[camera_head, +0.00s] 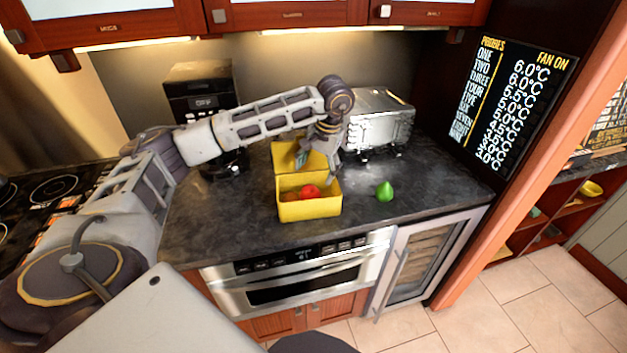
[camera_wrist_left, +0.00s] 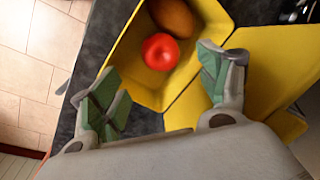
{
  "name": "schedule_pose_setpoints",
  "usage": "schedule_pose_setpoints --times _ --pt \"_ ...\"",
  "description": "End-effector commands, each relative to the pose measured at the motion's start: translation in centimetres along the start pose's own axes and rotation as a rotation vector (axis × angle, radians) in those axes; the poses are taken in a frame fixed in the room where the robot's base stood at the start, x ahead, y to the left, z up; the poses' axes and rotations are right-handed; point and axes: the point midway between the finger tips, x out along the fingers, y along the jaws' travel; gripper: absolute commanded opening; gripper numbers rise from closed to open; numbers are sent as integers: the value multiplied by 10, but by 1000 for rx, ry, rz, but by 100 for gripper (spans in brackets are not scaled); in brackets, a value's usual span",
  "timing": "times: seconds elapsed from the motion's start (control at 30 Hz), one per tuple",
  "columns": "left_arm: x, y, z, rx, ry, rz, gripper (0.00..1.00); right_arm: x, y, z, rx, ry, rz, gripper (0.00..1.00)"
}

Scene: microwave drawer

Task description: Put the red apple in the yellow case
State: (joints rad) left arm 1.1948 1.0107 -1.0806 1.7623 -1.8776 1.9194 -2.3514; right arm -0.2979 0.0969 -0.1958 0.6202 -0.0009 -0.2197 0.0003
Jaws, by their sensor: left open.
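The yellow case (camera_head: 310,210) stands open on the dark counter, with its lid raised at the back. The red apple (camera_head: 309,191) lies inside it; in the left wrist view the apple (camera_wrist_left: 160,52) rests in the tray beside a brown-orange rounded item (camera_wrist_left: 175,16). My left gripper (camera_head: 318,160) is above the back of the case, pointing down. Its green-padded fingers (camera_wrist_left: 164,85) are spread apart with nothing between them, clear of the apple. My right gripper is not in view.
A green pear-like fruit (camera_head: 384,191) stands on the counter right of the case. A silver toaster-like appliance (camera_head: 380,122) is behind it, and a black machine (camera_head: 200,92) is at the back left. The front counter strip is clear.

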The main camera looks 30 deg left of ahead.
Motion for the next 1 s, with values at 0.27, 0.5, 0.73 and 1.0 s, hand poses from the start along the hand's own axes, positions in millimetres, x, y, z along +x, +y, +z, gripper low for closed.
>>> schedule_pose_setpoints --times 0.27,0.5,0.73,1.0 --pt "-29 1 0 1 1 1 76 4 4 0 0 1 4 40" --pt "-35 0 0 1 -1 0 76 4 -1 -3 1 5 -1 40" --pt "-34 0 0 1 -1 0 76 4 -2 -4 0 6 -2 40" --pt "-34 0 0 1 -1 0 76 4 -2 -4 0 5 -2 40"
